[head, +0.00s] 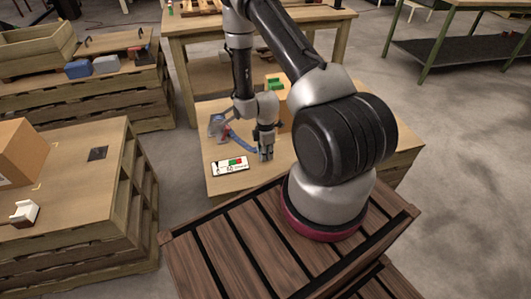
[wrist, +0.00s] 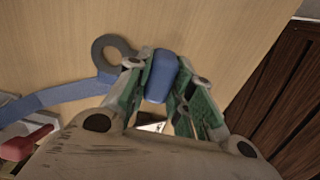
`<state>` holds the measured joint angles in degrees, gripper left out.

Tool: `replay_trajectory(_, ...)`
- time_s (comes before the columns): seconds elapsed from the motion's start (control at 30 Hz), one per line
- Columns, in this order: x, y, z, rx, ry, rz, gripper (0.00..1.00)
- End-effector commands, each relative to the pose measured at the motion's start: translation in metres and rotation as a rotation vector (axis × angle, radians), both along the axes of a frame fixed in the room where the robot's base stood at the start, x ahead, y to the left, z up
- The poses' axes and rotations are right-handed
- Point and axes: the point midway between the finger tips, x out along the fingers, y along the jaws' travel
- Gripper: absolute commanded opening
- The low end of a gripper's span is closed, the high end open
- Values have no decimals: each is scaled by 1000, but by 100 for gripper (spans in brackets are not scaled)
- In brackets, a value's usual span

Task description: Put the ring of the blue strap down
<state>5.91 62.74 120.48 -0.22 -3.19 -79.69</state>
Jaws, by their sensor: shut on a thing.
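The blue strap (head: 242,143) runs over the light wooden table from a grey and red device (head: 217,125) toward my gripper (head: 266,151). In the wrist view the strap (wrist: 65,93) comes in from the left and passes behind a finger. A flat grey ring (wrist: 97,52) shows beside the left finger, partly hidden by it; I cannot tell whether it touches the table. My gripper (wrist: 163,88) is shut on a rounded blue piece (wrist: 163,70), which looks like part of the strap. Its join to the ring is hidden. The gripper points down, low over the table.
A white card with red and green marks (head: 230,166) lies on the table (head: 222,187) near my gripper. A cardboard box (head: 285,118) with a green item (head: 275,84) stands behind it. A pallet stack (head: 75,185) stands left.

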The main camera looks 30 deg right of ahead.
Motion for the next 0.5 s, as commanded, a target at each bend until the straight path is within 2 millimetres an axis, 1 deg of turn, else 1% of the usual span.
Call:
replay_trajectory(0.33,0,0,-3,0,0,0,0)
replay_trajectory(0.37,0,0,-3,0,0,0,26)
replay_trajectory(0.4,0,0,-3,0,-1,-1,34)
replay_trajectory(0.47,0,0,-3,0,-1,-1,44)
replay_trajectory(0.5,0,0,-3,0,0,-1,44)
